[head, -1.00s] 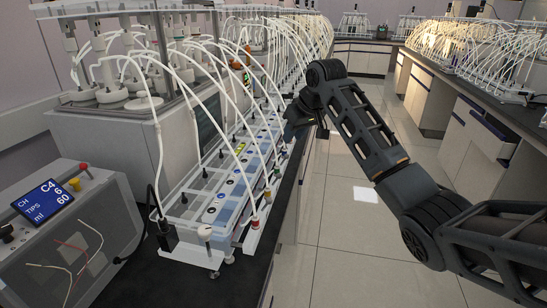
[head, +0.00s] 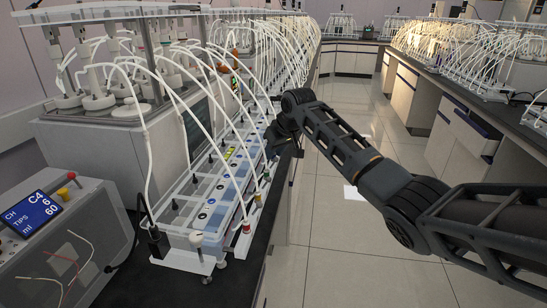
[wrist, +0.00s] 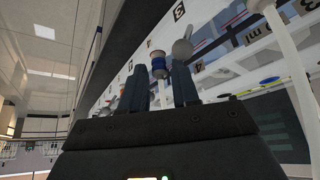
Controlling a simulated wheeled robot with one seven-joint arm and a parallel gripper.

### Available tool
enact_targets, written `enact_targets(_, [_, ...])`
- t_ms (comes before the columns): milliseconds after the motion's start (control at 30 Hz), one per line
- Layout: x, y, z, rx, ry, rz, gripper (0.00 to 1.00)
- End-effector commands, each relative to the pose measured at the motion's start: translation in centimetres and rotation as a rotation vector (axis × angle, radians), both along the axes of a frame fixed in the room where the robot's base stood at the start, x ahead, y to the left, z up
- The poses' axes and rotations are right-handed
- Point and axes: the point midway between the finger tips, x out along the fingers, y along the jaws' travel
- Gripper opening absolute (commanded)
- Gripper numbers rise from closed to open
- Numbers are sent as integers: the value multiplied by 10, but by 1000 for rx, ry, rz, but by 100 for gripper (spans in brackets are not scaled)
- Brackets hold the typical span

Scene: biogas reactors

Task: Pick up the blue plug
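In the wrist view, a small plug (wrist: 158,66) with blue, white and reddish parts shows just beyond and between my fingertips. I cannot tell whether the fingers touch it. My gripper (wrist: 160,76) is open, with its two dark fingers apart. A grey rounded knob (wrist: 182,48) shows by the right fingertip. In the head view, my gripper (head: 281,138) is dark and sits at the right edge of the long clear rack (head: 192,212). The blue plug cannot be made out there, as the gripper and tubes crowd that spot.
White tubes (head: 200,75) arch over the rack from the reactor bottles on the left. A yellow-capped plug (head: 258,200) and a red one (head: 247,228) stand at its near right edge. A control box (head: 60,240) is at lower left. The floor (head: 335,225) to the right is clear.

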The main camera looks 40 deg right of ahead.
Motion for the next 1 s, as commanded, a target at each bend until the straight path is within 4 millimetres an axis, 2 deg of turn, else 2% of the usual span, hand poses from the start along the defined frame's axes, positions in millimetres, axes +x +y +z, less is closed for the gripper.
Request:
enact_targets(67, [0, 0, 0, 0, 0, 0, 28])
enact_targets(367, [0, 0, 0, 0, 0, 0, 0])
enact_targets(767, [0, 0, 4, 0, -2, 0, 0])
enact_targets(867, [1, 0, 14, -1, -3, 1, 0])
enact_targets(1000, [1, 0, 40, -1, -5, 0, 0])
